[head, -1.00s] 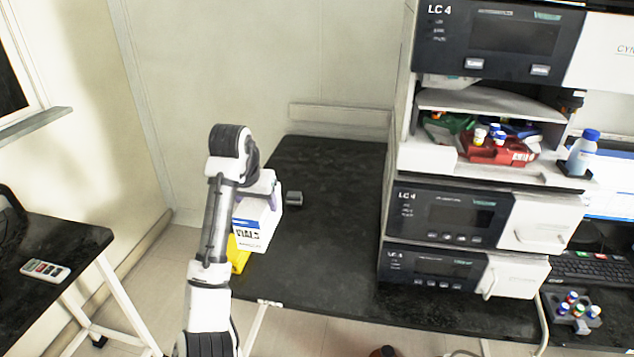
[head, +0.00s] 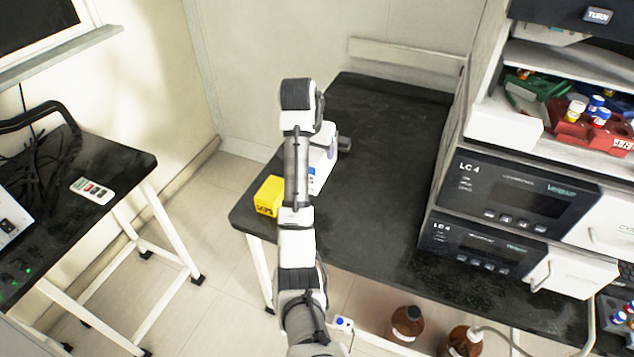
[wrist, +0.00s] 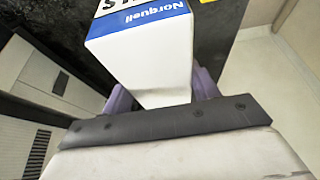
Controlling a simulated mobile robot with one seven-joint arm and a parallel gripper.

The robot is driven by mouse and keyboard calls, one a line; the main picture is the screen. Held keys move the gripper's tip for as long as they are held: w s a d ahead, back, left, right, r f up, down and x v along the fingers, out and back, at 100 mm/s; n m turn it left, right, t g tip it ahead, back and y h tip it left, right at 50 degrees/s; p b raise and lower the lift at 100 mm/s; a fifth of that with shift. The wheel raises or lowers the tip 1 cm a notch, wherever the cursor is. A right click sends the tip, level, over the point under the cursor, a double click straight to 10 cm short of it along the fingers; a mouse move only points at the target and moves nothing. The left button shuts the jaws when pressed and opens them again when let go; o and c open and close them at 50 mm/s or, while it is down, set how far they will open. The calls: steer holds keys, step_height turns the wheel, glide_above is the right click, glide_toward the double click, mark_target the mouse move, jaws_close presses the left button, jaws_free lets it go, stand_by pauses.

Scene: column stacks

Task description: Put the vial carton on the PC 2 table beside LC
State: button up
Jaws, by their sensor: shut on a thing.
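The vial carton is a white box with a blue label; in the head view (head: 319,168) it is mostly hidden behind my arm. My gripper (wrist: 163,92) is shut on it, with purple fingers on both sides of the carton. In the wrist view the carton (wrist: 150,65) shows "Norquell" on a blue band. The carton is over the left part of the black table (head: 385,160); I cannot tell whether it touches the top. The LC stack (head: 505,200), with units marked LC 4, stands at the table's right.
A yellow box (head: 269,196) sits at the table's front left corner, left of the carton. A small dark block (head: 344,143) lies just behind the carton. Free tabletop lies between carton and stack. Brown bottles (head: 407,323) stand below the front edge. Another black table (head: 120,165) is at left.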

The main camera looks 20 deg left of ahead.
step_height(320, 180, down, 8)
steer(key=shift+r+b, duration=0.2)
steer(key=shift+b, duration=0.3)
steer(key=shift+f+p, duration=0.6)
steer(key=shift+f, duration=2)
steer(key=shift+f, duration=0.1)
steer(key=o, duration=1.3)
steer(key=shift+s, duration=0.1)
steer(key=shift+o, duration=0.2)
steer(key=v, duration=1.1)
steer(key=shift+a, duration=0.1)
steer(key=shift+s+r, duration=0.15)
steer(key=shift+r, duration=0.4)
